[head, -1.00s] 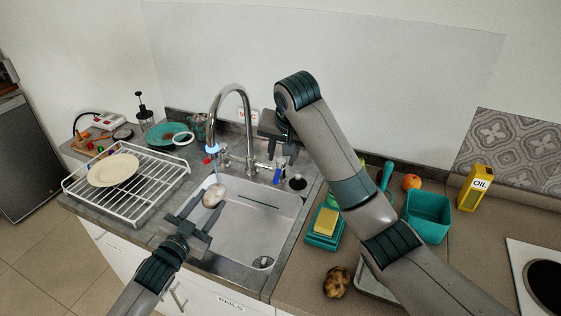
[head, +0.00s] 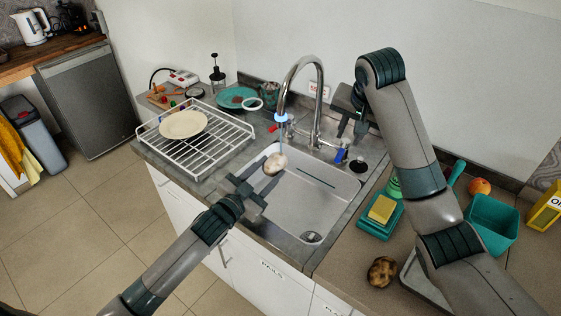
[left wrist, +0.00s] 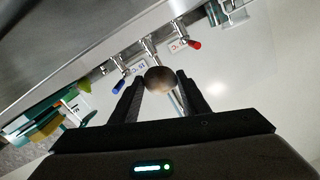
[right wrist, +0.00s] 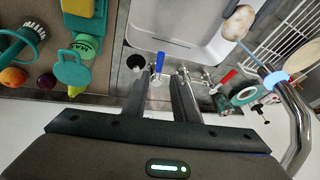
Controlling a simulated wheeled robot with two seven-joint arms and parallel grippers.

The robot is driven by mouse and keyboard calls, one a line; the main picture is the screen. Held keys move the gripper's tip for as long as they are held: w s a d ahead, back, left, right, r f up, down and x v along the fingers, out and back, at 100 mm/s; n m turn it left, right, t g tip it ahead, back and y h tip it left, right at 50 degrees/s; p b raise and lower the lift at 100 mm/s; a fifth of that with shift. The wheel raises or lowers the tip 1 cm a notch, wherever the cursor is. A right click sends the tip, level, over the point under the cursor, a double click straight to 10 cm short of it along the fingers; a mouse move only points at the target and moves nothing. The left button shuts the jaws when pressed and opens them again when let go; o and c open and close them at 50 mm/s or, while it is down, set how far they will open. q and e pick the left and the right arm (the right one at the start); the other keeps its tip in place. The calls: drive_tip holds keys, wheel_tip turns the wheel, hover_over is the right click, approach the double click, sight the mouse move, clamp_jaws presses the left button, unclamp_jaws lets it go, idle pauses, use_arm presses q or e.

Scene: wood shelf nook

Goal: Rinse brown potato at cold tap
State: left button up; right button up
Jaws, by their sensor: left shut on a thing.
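A pale brown potato (head: 275,164) is in my left gripper (head: 264,178), above the left part of the sink (head: 334,187). It also shows between the fingertips in the left wrist view (left wrist: 160,80). A thin stream runs from the tap spout (head: 281,117), with its glowing blue ring, down to the potato. My right gripper (head: 352,125) is behind the sink, near the blue tap handle (head: 341,155). In the right wrist view its fingers are apart, with the blue handle (right wrist: 159,62) in line between their tips. The red handle (right wrist: 228,76) is clear of them.
A yellow sponge on a teal holder (head: 379,223), a teal tub (head: 493,222) and an orange fruit (head: 479,187) stand there. A dish rack (head: 204,148) with a plate is left of the sink.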

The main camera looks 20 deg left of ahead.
drive_tip(key=shift+d+f, duration=0.1)
clamp_jaws()
drive_tip(key=d+f+n+t+y, duration=0.1)
drive_tip(key=d+f+n+y, duration=0.1)
drive_tip(key=d, duration=0.4)
drive_tip(key=shift+s+f+y, duration=0.15)
drive_tip(key=shift+f+y, duration=0.65)
drive_tip(key=shift+y, duration=0.1)
